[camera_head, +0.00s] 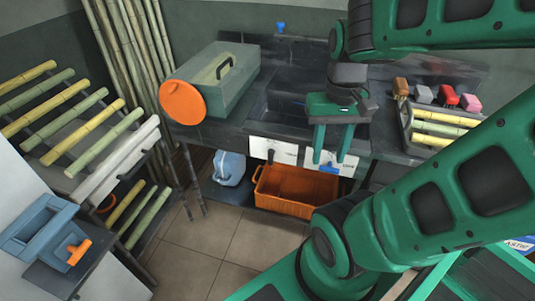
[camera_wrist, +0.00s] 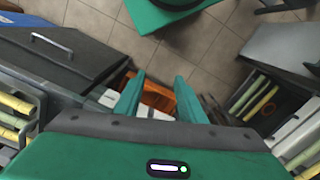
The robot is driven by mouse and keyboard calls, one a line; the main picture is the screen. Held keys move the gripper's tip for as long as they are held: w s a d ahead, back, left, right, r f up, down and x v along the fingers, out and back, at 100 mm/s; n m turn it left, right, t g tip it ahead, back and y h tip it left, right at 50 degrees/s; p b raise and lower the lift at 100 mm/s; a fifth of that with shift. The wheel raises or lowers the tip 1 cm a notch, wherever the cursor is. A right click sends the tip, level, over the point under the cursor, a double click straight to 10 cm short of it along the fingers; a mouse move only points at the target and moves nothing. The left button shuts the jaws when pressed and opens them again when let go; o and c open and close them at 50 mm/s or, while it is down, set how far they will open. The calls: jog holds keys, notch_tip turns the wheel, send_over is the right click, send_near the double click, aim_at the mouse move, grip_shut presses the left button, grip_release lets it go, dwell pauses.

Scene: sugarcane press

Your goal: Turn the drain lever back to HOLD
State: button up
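Two white labelled plates sit on the front of the dark counter. The left plate (camera_head: 286,152) carries a black lever (camera_head: 271,155); the right plate (camera_head: 348,167) carries a blue lever or knob (camera_head: 329,169). Their lettering is too small to read, so I cannot tell which is the drain lever or its setting. My gripper (camera_head: 332,156) is in front of the right plate and partly hides it, its two green fingers pointing down and apart. In the wrist view my gripper (camera_wrist: 158,88) is also open, with nothing between the fingertips; whether it touches the blue part is unclear.
An orange crate (camera_head: 283,192) stands under the counter, beside a blue-grey jug (camera_head: 229,168). A green box machine (camera_head: 212,80) with an orange disc stands on the counter's left. A cane tray (camera_head: 436,139) lies right. Cane racks fill the left; tiled floor is clear in front.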

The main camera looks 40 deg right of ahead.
jog(key=m+t+h, duration=0.2)
jog(key=m+h, duration=0.2)
jog(key=m, duration=0.2)
send_near(269, 151)
notch_tip(269, 151, down, 2)
jog(key=x, duration=1)
jog(key=shift+w+d, duration=0.2)
jog(key=shift+d, duration=0.25)
grip_shut()
jog(key=shift+a+f, duration=0.1)
